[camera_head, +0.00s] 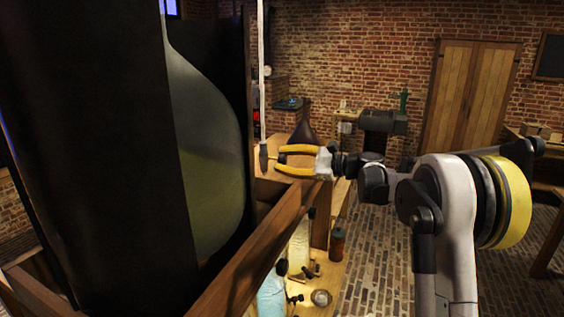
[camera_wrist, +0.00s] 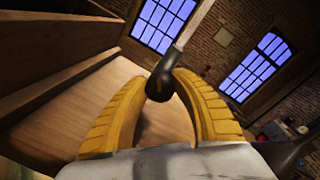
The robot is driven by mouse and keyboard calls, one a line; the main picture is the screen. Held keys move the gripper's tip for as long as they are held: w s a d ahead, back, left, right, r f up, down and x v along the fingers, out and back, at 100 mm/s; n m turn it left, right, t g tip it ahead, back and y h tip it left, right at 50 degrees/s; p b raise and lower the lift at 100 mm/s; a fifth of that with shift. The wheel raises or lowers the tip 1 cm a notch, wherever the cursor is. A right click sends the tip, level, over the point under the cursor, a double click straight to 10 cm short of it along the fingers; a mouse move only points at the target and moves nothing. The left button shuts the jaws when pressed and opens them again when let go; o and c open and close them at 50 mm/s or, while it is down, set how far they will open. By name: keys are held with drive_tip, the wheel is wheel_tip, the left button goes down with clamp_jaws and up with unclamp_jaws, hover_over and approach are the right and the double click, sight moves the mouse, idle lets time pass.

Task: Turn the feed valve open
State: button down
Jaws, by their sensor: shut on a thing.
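My gripper (camera_head: 276,157) has yellow fingers and reaches left from my arm, level with the lower end of a pale upright rod (camera_head: 262,75). In the wrist view, the fingers close around a rounded dark knob (camera_wrist: 159,88) at the end of that rod (camera_wrist: 192,28). The rod slants up and right in the wrist view. The knob looks like the end of a lever, but where the rod joins a valve is out of sight. I cannot tell how far the feed valve is turned.
Below are bottles, including a brown jar (camera_head: 337,243), on a wooden bench. The brick floor (camera_head: 375,255) to the right looks clear.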

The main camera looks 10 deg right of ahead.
drive_tip(key=n, duration=0.5)
drive_tip(key=shift+h, duration=0.4)
drive_tip(key=n+b, duration=0.1)
drive_tip(key=n, duration=0.4)
drive_tip(key=shift+t, duration=0.4)
drive_tip(key=shift+n, duration=0.4)
drive_tip(key=c, duration=1)
unclamp_jaws()
drive_tip(key=shift+s, duration=0.1)
drive_tip(key=v, duration=1.2)
